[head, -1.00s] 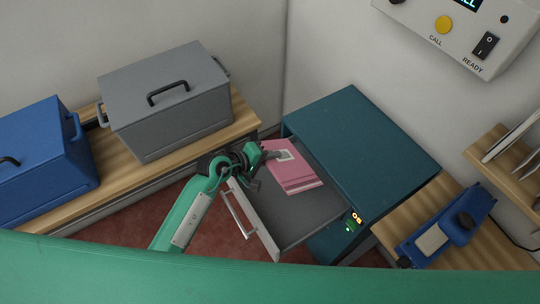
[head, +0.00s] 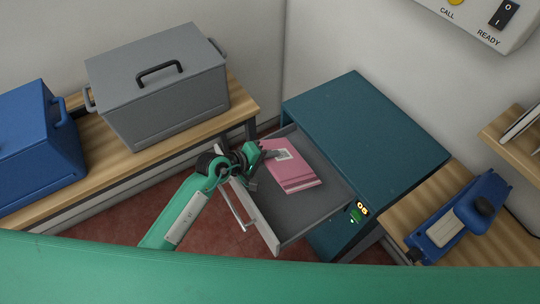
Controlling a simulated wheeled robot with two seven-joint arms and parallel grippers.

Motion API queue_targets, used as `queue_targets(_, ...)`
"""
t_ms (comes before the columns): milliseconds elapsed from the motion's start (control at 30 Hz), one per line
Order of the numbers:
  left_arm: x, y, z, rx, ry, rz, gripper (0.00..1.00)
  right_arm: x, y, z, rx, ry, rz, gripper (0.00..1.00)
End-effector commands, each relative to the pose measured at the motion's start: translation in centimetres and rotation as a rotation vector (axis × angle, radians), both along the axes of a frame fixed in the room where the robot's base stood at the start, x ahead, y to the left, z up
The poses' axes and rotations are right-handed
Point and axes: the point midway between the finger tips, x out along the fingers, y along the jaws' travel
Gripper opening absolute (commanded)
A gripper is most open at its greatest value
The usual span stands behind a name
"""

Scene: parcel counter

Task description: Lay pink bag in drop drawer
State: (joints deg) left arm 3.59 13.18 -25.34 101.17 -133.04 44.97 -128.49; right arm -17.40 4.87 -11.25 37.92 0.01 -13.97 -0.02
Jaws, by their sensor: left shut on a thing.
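The pink bag (head: 296,180) is flat, with a pale label on top. It is within the outline of the pulled-out grey drawer (head: 312,208) of the teal cabinet (head: 365,140). My left gripper (head: 268,154) is shut on the pink bag at its far left end, by the label. I cannot tell whether the bag's underside touches the drawer floor. The drawer front with its handle (head: 238,208) faces lower left, beneath my left arm. My right gripper is not in view.
A grey lidded box (head: 160,90) and a blue box (head: 38,145) stand on the wooden bench at left. A blue device (head: 462,218) sits on the wooden counter at right. A wall panel with switches (head: 485,18) is at upper right.

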Motion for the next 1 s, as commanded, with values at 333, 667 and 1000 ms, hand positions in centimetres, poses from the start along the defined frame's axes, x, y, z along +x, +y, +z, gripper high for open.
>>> queue_targets(333, 0.0, 0.0, 0.0, 0.0, 0.0, 0.0, 0.36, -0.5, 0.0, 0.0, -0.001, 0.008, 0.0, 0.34)
queue_targets(667, -0.2, 0.3, 0.2, 0.001, 0.0, 0.0, 0.36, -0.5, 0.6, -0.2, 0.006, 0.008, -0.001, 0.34)
queue_targets(1000, -3.0, 4.0, 2.4, 0.005, -0.001, -0.002, 0.36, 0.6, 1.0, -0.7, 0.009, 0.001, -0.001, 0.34)
